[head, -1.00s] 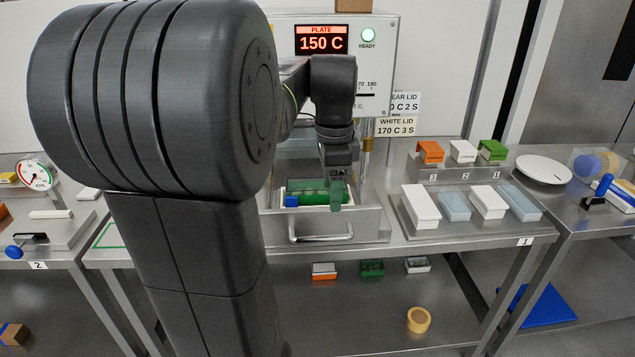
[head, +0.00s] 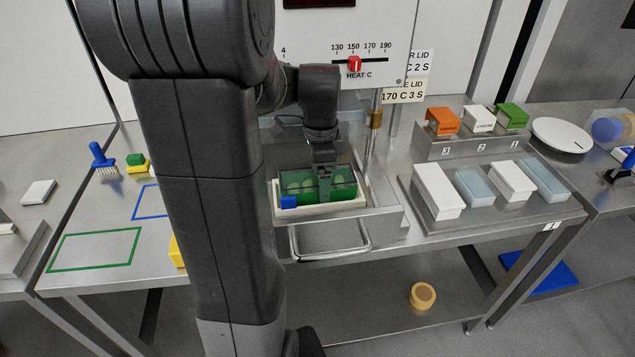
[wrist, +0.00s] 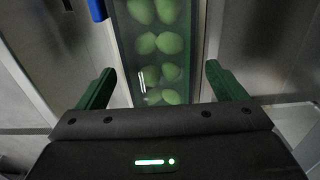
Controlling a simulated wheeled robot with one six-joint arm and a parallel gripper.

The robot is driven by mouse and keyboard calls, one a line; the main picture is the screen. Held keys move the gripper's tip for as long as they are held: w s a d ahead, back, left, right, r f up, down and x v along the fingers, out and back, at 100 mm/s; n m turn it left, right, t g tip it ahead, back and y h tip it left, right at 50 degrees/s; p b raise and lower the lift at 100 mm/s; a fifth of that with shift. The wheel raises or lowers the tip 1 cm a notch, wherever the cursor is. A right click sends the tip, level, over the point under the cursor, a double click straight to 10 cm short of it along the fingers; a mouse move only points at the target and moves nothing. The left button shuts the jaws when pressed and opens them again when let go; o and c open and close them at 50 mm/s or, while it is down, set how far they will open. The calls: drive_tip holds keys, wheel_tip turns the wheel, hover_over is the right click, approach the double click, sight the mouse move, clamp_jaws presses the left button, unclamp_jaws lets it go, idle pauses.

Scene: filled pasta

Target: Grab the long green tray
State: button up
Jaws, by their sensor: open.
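The long green tray (head: 345,186) sits on a white holder in the machine's pulled-out drawer. Rounded green pasta pieces show inside it. My gripper (head: 324,194) points down over the tray's middle in the head view. In the wrist view the tray (wrist: 158,45) runs lengthwise between the two open green fingers of my gripper (wrist: 160,82). How low the fingertips reach beside the tray is hard to tell.
The drawer handle (head: 330,250) is in front. White and pale blue boxes (head: 437,190) stand to the right. The machine's heat panel (head: 360,62) rises behind.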

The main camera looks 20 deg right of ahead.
drive_tip(key=shift+f, duration=0.45)
drive_tip(key=shift+r, duration=0.1)
drive_tip(key=c, duration=1.3)
